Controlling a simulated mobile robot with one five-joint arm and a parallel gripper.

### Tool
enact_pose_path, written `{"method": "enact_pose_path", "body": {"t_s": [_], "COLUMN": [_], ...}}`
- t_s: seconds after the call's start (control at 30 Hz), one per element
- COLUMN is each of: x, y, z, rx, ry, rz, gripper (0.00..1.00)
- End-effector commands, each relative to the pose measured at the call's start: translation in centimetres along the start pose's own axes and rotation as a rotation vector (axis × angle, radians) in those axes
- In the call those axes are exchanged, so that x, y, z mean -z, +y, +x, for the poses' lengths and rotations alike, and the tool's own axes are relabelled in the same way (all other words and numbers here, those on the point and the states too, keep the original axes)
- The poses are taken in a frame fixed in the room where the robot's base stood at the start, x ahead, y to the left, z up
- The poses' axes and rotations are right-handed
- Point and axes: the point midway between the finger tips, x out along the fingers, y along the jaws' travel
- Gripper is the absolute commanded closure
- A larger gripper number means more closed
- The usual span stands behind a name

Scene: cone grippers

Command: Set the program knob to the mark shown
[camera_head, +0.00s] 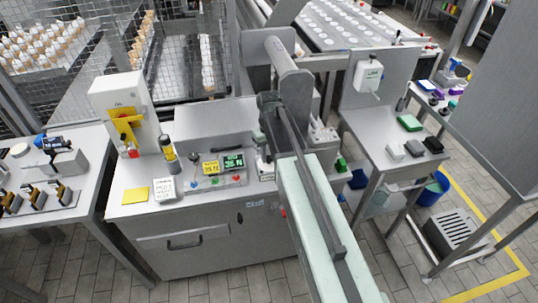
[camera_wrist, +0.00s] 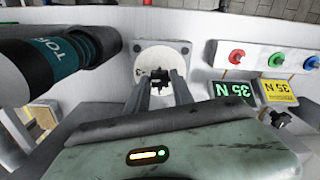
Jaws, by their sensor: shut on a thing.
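In the wrist view, a pale round dial (camera_wrist: 160,54) sits on a white plate. A small dark knob (camera_wrist: 162,74) shows at its near edge between my fingers. My gripper (camera_wrist: 163,84) is shut on the knob, with one grey finger on each side. Faint dark marks show at the dial's left side, too small to read, and I cannot tell which way the knob points. In the head view, the white dial plate (camera_head: 265,172) is partly visible at the bench's right side, and my arm hides the fingertips.
A green display (camera_head: 233,160) and a yellow label (camera_head: 211,168) stand beside red, green and blue buttons (camera_head: 215,181). In the wrist view, a dark cylinder with a teal band (camera_wrist: 62,50) is close on the left.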

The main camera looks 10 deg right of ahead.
Motion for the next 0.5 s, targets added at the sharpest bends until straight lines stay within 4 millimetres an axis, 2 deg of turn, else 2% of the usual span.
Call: {"method": "enact_pose_path", "body": {"t_s": [0.5], "x": [0.04], "y": [0.03], "z": [-0.02], "rx": [-0.001], "ry": [0.001], "rz": [0.097], "gripper": [1.00]}}
